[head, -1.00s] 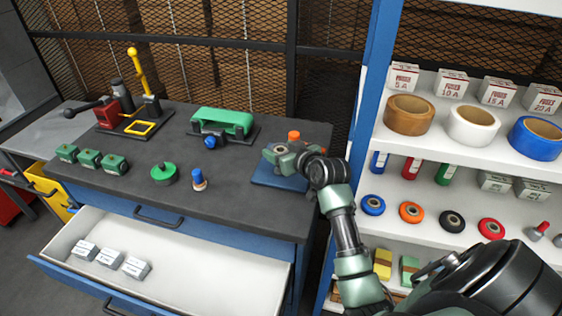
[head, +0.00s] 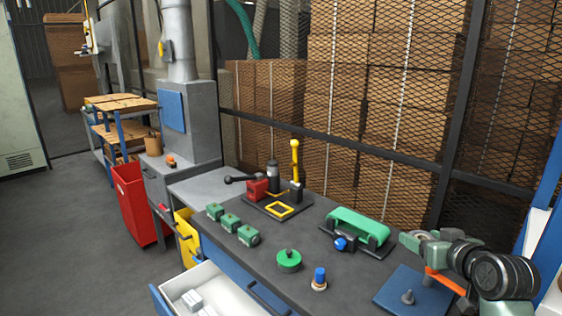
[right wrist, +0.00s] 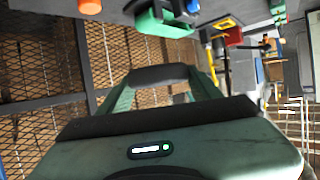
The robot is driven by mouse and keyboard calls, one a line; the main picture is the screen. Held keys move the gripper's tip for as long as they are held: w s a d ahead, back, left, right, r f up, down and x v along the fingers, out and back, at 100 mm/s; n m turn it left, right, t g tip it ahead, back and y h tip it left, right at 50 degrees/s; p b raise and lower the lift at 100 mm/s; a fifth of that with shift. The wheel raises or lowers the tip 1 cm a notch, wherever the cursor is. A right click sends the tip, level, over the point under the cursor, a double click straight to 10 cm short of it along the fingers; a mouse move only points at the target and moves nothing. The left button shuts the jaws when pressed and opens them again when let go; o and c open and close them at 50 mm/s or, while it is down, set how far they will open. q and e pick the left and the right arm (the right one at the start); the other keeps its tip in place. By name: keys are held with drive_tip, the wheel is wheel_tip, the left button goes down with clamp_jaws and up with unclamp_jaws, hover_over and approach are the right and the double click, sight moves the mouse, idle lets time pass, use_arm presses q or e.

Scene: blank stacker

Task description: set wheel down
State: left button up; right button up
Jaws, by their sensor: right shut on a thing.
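My right gripper (head: 418,242) is at the right of the head view, above the back of a blue plate (head: 388,290) with a grey upright peg (head: 407,297) on the bench. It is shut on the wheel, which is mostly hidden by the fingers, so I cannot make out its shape. An orange part (head: 440,281) shows just below the gripper; I cannot tell what it belongs to. In the right wrist view the fingers (right wrist: 160,78) point away over the bench edge. My left gripper is not in view.
A green-topped fixture (head: 358,226) with a blue knob stands left of the plate. A green disc (head: 289,260) and a blue-topped peg (head: 320,278) stand on the bench. A press with a yellow lever (head: 295,165) and several green blocks (head: 230,222) are farther left. The drawer (head: 215,300) is open.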

drive_tip(key=s+a+f+n+g+y, duration=0.3)
drive_tip(key=s+a+n+y, duration=0.2)
drive_tip(key=s+a, duration=0.4)
drive_tip(key=s+a+f+n+g+y, duration=0.3)
drive_tip(key=s+a+n+y, duration=0.3)
drive_tip(key=s+a, duration=0.3)
drive_tip(key=shift+s+f, duration=0.55)
drive_tip(key=shift+s, duration=0.2)
drive_tip(key=shift+w+r, duration=0.15)
drive_tip(key=shift+a, duration=0.1)
